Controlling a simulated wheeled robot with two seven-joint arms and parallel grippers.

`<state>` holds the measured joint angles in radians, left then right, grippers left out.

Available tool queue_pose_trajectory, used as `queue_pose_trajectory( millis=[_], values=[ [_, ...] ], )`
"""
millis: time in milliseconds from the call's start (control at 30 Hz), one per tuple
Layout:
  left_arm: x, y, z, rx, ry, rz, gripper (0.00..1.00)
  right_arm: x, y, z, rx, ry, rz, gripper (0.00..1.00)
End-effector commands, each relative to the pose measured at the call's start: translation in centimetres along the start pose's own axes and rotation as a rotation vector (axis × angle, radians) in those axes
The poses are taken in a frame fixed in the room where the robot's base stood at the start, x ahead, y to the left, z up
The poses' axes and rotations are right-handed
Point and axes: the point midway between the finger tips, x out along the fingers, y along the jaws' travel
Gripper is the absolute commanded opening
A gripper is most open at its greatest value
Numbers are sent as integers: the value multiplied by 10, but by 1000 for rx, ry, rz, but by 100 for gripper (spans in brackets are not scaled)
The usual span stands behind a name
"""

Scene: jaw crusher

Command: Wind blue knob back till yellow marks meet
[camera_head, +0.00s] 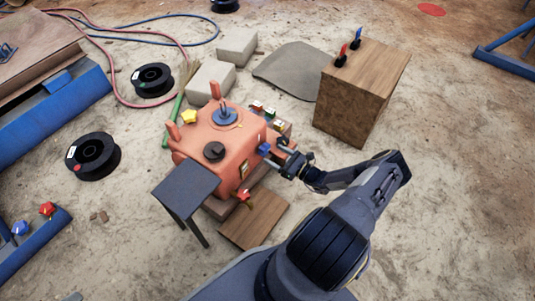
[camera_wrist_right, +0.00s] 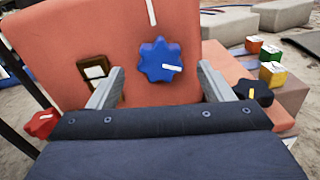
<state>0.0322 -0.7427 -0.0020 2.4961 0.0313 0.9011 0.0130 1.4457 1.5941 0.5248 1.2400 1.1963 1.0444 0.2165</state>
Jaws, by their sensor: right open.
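The blue knob (camera_wrist_right: 158,61) is a lobed knob on the orange side face of the crusher housing (camera_head: 222,150). It carries a pale mark pointing right. A pale line (camera_wrist_right: 152,12) on the face above it stands nearly upright, so the two marks do not line up. The marks look whitish rather than clearly yellow. My right gripper (camera_wrist_right: 160,70) is open, with one finger on each side of the knob and visible gaps to it. In the head view my right gripper (camera_head: 271,158) is at the housing's right side, by the blue knob (camera_head: 264,149). My left gripper is not in view.
A black knob (camera_wrist_right: 252,92) and small coloured blocks (camera_wrist_right: 270,62) are to the right. A red knob (camera_wrist_right: 42,123) is at lower left. A dark table (camera_head: 185,187) stands before the housing, and a wooden box (camera_head: 360,85) behind right. Ground on the right is clear.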

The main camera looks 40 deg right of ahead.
Motion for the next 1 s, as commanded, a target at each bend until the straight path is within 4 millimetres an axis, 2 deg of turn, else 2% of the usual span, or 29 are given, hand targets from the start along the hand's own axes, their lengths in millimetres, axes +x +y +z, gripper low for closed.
queue_pose_trajectory(
  millis=[33, 200, 567, 900, 1000],
  values=[
    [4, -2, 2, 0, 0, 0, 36, 9, 0, -2, 0, -1, 2, 74],
    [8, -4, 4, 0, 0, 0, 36, 29, 0, -2, -1, 0, 2, 74],
    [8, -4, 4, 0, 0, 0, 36, 36, 0, 0, -1, 1, 1, 74],
    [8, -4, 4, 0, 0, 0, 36, 35, 0, 0, -1, 1, 2, 30],
    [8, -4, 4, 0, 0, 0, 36, 35, 1, 0, -2, 1, 2, 29]
  ],
)
